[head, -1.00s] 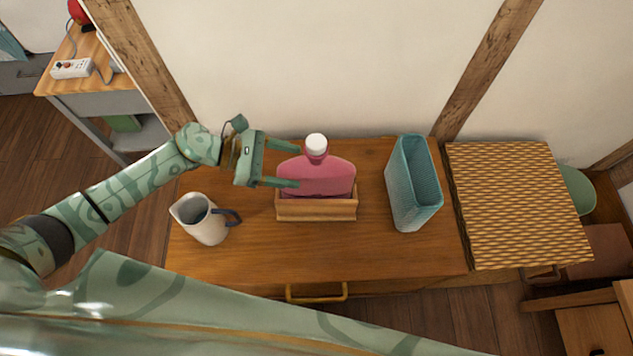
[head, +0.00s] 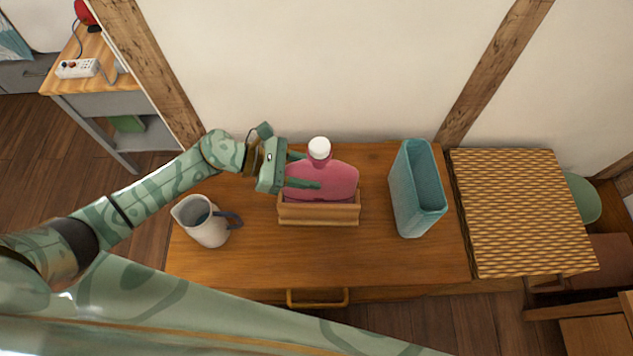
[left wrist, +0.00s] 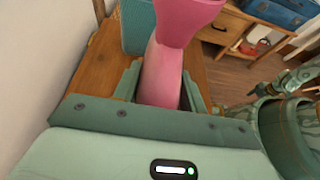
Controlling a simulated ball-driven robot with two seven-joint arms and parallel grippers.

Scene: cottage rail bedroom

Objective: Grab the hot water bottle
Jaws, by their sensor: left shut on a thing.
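The hot water bottle (head: 335,178) is pink with a white cap and stands upright in a small wooden box (head: 320,214) on the dresser. My left gripper (head: 308,172) comes in from the left and is shut on the bottle's left side, with one finger in front of it and the other mostly hidden behind. The left wrist view shows the pink bottle (left wrist: 162,75) between the two fingers. The bottle's lower part is hidden in the box. My right gripper is not in view.
A white pitcher (head: 201,222) with a dark handle stands left of the box, below my left arm. A teal container (head: 417,195) stands to the right. A woven-topped piece (head: 522,210) adjoins the dresser top (head: 255,262). A wall rises close behind.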

